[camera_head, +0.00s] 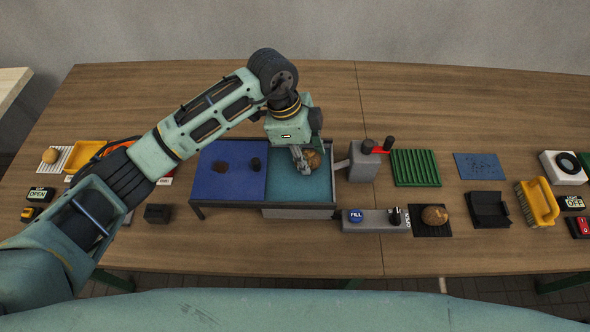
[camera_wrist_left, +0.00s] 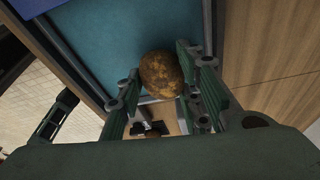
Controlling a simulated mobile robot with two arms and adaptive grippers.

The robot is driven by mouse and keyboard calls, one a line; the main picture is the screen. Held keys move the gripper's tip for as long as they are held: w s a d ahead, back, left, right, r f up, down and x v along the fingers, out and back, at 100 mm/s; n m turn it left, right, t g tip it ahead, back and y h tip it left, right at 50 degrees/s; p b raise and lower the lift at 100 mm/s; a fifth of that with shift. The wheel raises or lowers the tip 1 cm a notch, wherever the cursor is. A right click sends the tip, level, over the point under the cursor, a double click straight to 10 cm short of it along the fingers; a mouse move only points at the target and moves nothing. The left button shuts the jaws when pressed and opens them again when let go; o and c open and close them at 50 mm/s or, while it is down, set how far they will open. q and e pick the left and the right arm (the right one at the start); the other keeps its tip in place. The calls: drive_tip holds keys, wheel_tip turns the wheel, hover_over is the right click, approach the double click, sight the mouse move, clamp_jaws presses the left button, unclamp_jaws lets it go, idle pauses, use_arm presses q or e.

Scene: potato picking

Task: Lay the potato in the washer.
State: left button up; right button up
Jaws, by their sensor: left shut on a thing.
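My left gripper (camera_head: 303,160) reaches over the teal basin of the washer (camera_head: 285,192). It is shut on a brown potato (camera_head: 314,159), which also shows between the fingers in the left wrist view (camera_wrist_left: 161,74). The potato is over the teal basin near its right wall; I cannot tell whether it touches the bottom. My right gripper is not in view.
A grey block with a red tap handle (camera_head: 364,160) stands just right of the basin. A panel with a blue FILL button (camera_head: 356,216) is in front. Another potato (camera_head: 434,215) lies on a dark rack to the right. A green ribbed tray (camera_head: 416,168) lies behind it.

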sight(299, 186)
use_arm(q)
drive_tip(key=shift+s+a+f+p, duration=0.45)
drive_tip(key=shift+s+a+f, duration=0.5)
drive_tip(key=shift+s+a, duration=0.2)
drive_tip(key=shift+a+f, duration=0.1)
drive_tip(key=shift+f, duration=0.15)
wheel_tip(299, 186, down, 3)
drive_tip(key=shift+f+p, duration=0.2)
drive_tip(key=shift+p, duration=0.6)
drive_tip(key=shift+f, duration=0.15)
drive_tip(key=o, duration=0.7)
drive_tip(key=shift+f, duration=0.2)
drive_tip(key=o, duration=0.5)
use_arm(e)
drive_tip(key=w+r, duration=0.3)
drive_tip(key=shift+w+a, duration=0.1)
use_arm(q)
drive_tip(key=shift+r, duration=0.1)
